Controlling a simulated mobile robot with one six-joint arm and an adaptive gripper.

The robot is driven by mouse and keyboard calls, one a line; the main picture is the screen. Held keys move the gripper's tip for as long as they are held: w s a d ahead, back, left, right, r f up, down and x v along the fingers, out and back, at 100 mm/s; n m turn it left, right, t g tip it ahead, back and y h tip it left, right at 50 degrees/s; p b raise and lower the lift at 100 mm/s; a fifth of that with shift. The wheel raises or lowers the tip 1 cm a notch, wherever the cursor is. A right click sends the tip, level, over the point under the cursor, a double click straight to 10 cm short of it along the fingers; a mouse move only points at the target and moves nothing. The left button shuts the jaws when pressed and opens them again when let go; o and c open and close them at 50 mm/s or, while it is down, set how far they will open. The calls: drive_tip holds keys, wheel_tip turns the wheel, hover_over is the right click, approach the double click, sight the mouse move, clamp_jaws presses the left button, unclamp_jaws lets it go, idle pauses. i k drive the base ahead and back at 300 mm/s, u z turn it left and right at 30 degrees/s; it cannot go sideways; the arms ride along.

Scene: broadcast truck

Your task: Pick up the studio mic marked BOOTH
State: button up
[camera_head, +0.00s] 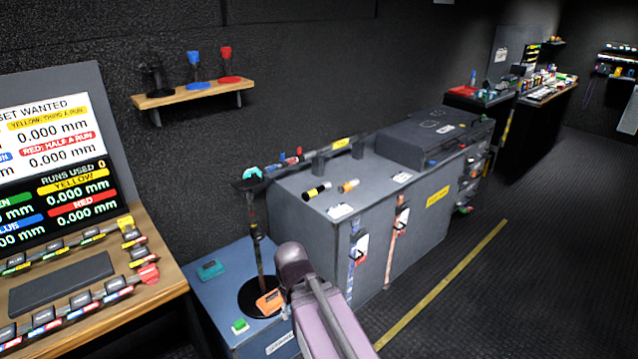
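I cannot read the word BOOTH on anything in view, so I cannot tell which object is the marked studio mic. Two short mic-like cylinders lie on the grey cabinet top: a black one with yellow bands (317,190) and an orange-yellow one (348,186). A black upright stand (255,235) with a teal top rises from a round black base on the low blue cabinet (213,288). Part of my arm shows at the bottom centre, in front of the cabinets. My gripper's fingers do not show.
The grey cabinet (335,222) also bears a large black case (428,138). A wooden shelf (193,93) holds black, blue and red items. A desk with a screen (55,165) stands at left. The floor (510,285) at right is clear, with a yellow line.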

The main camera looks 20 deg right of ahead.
sight(345, 187)
drive_tip(key=z, duration=0.55)
drive_tip(key=k, duration=0.9)
drive_tip(key=z, duration=1)
drive_tip(key=k, duration=0.5)
drive_tip(key=z, duration=0.5)
drive_tip(key=i, duration=1.35)
drive_tip(key=u, duration=0.3)
drive_tip(key=i, duration=0.8)
drive_tip(key=u, duration=0.85)
drive_tip(key=i, duration=0.5)
drive_tip(key=u, duration=0.25)
